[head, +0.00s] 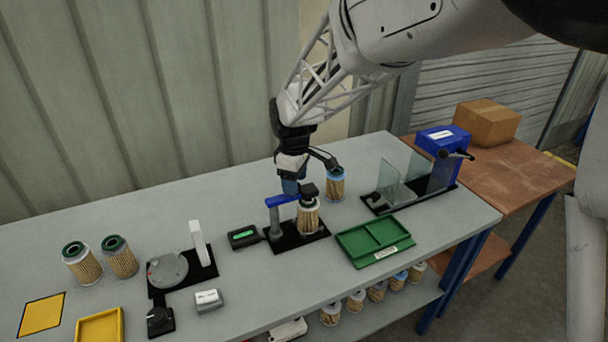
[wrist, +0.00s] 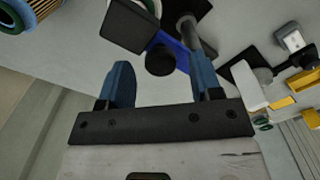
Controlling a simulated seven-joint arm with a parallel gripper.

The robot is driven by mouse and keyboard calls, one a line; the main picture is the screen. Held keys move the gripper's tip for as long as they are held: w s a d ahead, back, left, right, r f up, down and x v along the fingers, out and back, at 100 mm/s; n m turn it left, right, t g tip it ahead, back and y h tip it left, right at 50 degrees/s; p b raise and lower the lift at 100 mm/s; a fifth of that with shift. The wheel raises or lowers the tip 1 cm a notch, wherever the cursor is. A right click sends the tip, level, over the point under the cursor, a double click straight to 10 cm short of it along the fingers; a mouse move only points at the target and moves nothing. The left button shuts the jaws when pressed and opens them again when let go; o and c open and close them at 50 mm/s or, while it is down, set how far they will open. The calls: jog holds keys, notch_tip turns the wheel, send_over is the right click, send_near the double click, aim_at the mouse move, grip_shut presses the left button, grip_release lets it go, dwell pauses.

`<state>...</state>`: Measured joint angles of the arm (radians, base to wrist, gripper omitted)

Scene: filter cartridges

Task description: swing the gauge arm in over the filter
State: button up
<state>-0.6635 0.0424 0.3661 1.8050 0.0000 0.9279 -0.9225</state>
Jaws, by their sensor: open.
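The gauge arm (head: 281,201) is a blue bar on a grey post (head: 275,223). It reaches right from the post, and its black head (head: 308,190) is above the tan pleated filter (head: 309,219), which stands upright on a black base. Whether the head touches the filter I cannot tell. My gripper (head: 290,188) is open just behind the arm. In the wrist view, its blue fingers (wrist: 158,62) are apart, with a black round knob (wrist: 161,60) between them in the picture; contact is unclear. The blue bar (wrist: 171,43) and black head (wrist: 130,25) lie beyond.
A blue-topped filter (head: 335,184) stands right of my gripper. A black readout box (head: 243,237) with a green display sits left of the base. Two green-topped filters (head: 121,259) stand left.

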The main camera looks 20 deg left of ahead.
jog(key=shift+r, duration=3.55)
jog(key=shift+d+r, duration=0.1)
jog(key=shift+d, duration=0.15)
jog(key=s+d+r+m, duration=0.2)
jog(key=s+d+m, duration=0.1)
jog(key=d, duration=0.6)
jog(key=s+d+r+m+t, duration=0.1)
jog(key=s+d+r+m, duration=0.15)
jog(key=d, duration=0.65)
jog(key=s+d+r+m, duration=0.2)
jog(key=s+d+m, duration=0.1)
jog(key=d, duration=0.6)
jog(key=s+d+f+m, duration=0.2)
jog(key=s+d+m, duration=0.3)
jog(key=s+d, duration=0.3)
jog(key=s+d+f+m+t, duration=0.1)
jog(key=s+d+f+m, duration=0.1)
jog(key=s+d+m, duration=0.3)
jog(key=s+d, duration=0.4)
jog(key=s, duration=0.2)
jog(key=shift+d+t, duration=0.2)
jog(key=shift+t, duration=0.1)
jog(key=shift+w+r, duration=0.1)
jog(key=shift+w, duration=0.1)
